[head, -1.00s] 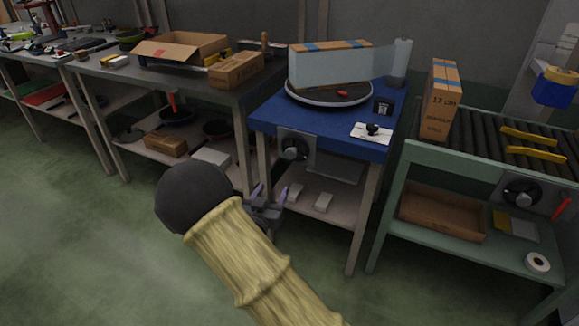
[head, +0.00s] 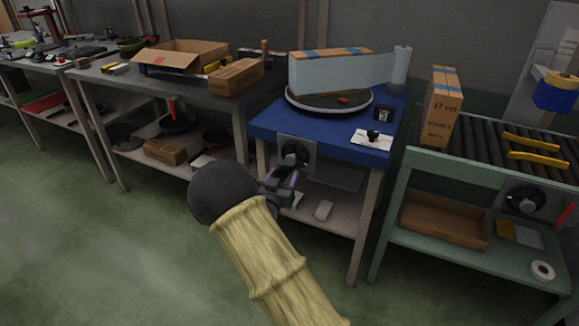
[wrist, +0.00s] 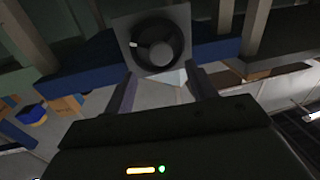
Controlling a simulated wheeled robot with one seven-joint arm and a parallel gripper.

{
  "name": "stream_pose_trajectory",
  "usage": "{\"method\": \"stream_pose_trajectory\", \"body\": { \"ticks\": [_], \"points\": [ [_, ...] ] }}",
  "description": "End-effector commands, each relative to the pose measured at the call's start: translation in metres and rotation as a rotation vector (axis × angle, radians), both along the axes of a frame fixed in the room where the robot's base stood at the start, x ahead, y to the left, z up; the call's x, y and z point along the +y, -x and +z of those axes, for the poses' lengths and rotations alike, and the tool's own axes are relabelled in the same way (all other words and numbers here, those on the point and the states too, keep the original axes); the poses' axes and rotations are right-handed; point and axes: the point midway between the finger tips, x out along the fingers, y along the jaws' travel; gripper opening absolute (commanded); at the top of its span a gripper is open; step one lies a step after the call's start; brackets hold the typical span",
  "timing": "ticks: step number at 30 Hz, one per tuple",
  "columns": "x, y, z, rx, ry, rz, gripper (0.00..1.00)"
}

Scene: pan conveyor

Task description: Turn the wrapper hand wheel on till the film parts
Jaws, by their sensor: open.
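The wrapper hand wheel (head: 293,155) is a dark round wheel on a grey plate on the front of the blue wrapper table (head: 330,140). It also shows in the wrist view (wrist: 157,45), with a light mark at its left. On the table, a brown box with blue tape (head: 331,55) stands on the round turntable (head: 328,107). Pale film (head: 345,74) covers its front and runs unbroken to the upright roll (head: 402,66). My gripper (head: 287,178) is open and empty, just below and in front of the wheel; its fingers (wrist: 160,92) point towards it without visibly holding it.
A small black counter (head: 382,113) and a white card with a black knob (head: 373,136) are on the blue table. A green roller conveyor (head: 470,160) with an upright box (head: 441,107) and its own wheel (head: 524,200) stands right. A grey bench (head: 160,80) stands left.

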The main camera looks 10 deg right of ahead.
Motion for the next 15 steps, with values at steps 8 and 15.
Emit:
{"method": "stream_pose_trajectory", "body": {
  "ticks": [8, 15],
  "points": [
    [-0.023, -0.044, -0.002, -0.002, 0.0, -0.001, 0.56],
    [-0.033, -0.064, -0.001, 0.001, 0.001, 0.001, 0.56]
  ]
}}
